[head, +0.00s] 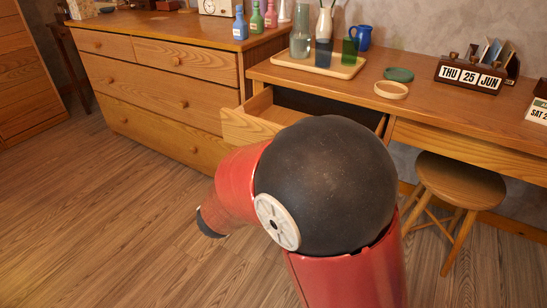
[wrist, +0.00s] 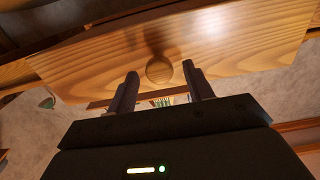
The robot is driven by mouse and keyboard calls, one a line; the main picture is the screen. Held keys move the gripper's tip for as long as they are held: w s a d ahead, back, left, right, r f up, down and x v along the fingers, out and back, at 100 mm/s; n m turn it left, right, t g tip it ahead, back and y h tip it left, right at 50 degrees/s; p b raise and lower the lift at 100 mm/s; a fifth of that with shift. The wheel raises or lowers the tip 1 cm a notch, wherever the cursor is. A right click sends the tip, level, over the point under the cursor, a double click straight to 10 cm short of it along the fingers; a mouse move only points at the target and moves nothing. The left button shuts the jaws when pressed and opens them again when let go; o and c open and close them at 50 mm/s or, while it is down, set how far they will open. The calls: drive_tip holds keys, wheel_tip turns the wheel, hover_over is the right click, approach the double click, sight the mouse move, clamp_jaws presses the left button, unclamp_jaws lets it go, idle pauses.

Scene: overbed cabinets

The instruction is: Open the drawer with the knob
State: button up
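The desk drawer (head: 245,126) stands pulled out from under the desk top, with its dark inside showing in the head view. My arm covers much of its front there. In the wrist view its wooden front (wrist: 235,40) fills the upper part, with a round wooden knob (wrist: 159,70) at its middle. My gripper (wrist: 161,86) is open. Its two dark fingers point at the drawer front, one on each side of the knob, with gaps between them and it. The gripper is hidden behind my arm in the head view.
A wooden dresser (head: 160,85) stands left of the desk (head: 440,110). The desk top holds a tray (head: 340,69) with glasses, a blue mug (head: 362,37) and a calendar (head: 468,76). A round stool (head: 460,181) stands under the desk at right. The floor at left is clear.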

drive_tip(key=v, duration=0.8)
drive_tip(key=shift+w, duration=0.1)
idle(0.3)
drive_tip(key=w+r+n+t+y, duration=0.1)
drive_tip(key=w+r+n+y, duration=0.1)
drive_tip(key=w+r+y, duration=0.45)
drive_tip(key=s+d+n+g+y, duration=0.1)
drive_tip(key=s+n+g+y, duration=0.1)
drive_tip(key=s+n+y, duration=0.45)
drive_tip(key=s+d+f+g+h, duration=0.1)
drive_tip(key=s+d+f+g, duration=0.1)
drive_tip(key=s+d+g, duration=0.2)
drive_tip(key=s+d+f+m+g+h, duration=0.1)
drive_tip(key=s+d+f+g, duration=0.2)
drive_tip(key=s+d, duration=0.6)
drive_tip(key=s+g, duration=0.1)
drive_tip(key=s, duration=0.4)
drive_tip(key=shift+d+p, duration=0.35)
drive_tip(key=shift+d, duration=0.05)
